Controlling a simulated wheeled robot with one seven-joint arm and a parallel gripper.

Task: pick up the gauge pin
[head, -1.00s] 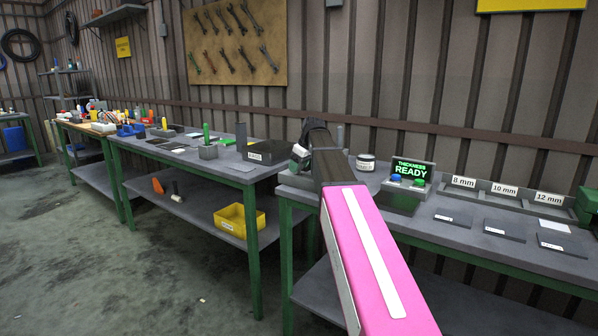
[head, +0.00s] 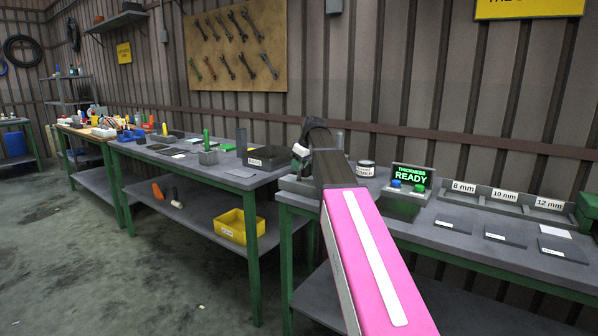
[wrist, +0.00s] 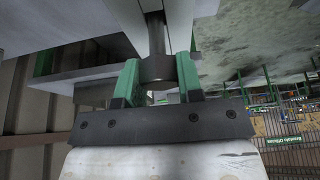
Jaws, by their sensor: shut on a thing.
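In the wrist view the gauge pin (wrist: 156,68) is a dark grey cylinder with a thinner shaft and a wider collar. My gripper (wrist: 157,72) has two green fingers, shut on the collar from both sides. The shaft runs up the picture between pale grey surfaces; I cannot tell whether it is clear of them. In the head view my gripper (head: 300,157) shows only in part, over the left end of the right-hand bench, behind my pink arm. The pin cannot be made out there.
A middle bench (head: 240,180) has a black bin (head: 268,158). A yellow bin (head: 236,226) sits on its lower shelf.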

